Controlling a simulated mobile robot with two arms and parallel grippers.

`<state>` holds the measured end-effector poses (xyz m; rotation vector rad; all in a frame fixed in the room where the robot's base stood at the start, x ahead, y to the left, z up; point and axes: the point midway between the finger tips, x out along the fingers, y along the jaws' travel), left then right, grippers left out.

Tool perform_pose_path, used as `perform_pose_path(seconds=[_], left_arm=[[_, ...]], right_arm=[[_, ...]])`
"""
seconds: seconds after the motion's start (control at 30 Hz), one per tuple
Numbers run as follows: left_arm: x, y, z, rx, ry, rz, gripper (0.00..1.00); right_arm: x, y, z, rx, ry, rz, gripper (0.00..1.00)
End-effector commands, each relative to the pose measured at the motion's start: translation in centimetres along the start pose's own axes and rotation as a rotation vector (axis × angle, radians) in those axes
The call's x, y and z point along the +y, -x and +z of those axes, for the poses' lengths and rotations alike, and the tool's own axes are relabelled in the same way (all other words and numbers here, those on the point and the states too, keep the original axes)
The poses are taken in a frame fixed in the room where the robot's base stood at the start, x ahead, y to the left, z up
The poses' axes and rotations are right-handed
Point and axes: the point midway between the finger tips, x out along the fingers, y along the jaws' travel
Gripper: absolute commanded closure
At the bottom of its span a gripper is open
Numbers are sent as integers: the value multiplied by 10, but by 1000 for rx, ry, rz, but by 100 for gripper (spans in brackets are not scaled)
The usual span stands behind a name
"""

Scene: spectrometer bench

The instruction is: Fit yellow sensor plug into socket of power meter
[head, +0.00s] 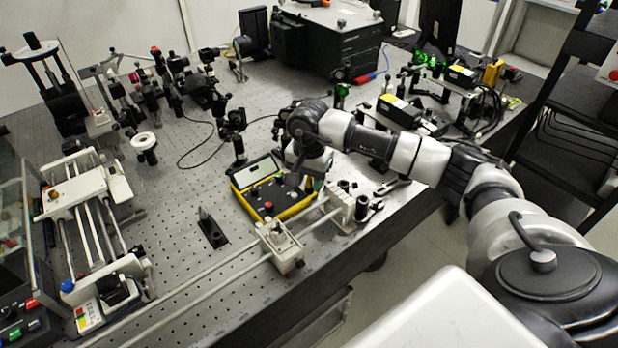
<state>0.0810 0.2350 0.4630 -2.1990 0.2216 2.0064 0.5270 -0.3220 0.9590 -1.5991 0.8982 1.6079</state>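A yellow-edged black box with a raised lid and a red knob, which looks like the power meter (296,210), sits on the optical bench in the middle of the head view. My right arm comes in from the right, and my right gripper (297,178) points down at the box's right rear part. The gripper is dark and small here, so I cannot tell whether its fingers are open or shut. I cannot make out the yellow sensor plug or the socket; the wrist and gripper cover that part of the box. My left gripper is not in view.
A rail with a white carriage (280,240) runs close in front of the box. A small dark post mount (212,230) stands to its left. Optics and a thin black cable (200,146) lie behind. A large black instrument (325,45) stands at the back. Perforated bench top (190,205) is free on the left.

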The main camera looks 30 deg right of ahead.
Motion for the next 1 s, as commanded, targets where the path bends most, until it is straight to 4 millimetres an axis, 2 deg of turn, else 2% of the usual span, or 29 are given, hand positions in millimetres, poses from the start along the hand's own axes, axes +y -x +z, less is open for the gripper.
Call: perform_pose_path(seconds=[0.37, 0.47, 0.8, 1.0], left_arm=[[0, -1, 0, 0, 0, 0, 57], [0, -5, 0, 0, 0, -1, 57], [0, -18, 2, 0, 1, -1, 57], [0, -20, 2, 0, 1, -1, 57]], right_arm=[[-1, 6, -1, 3, -1, -5, 53], [-1, 18, -2, 5, -2, -7, 53], [-1, 84, -1, 5, -1, -7, 53], [-1, 106, -1, 2, -1, -4, 53]])
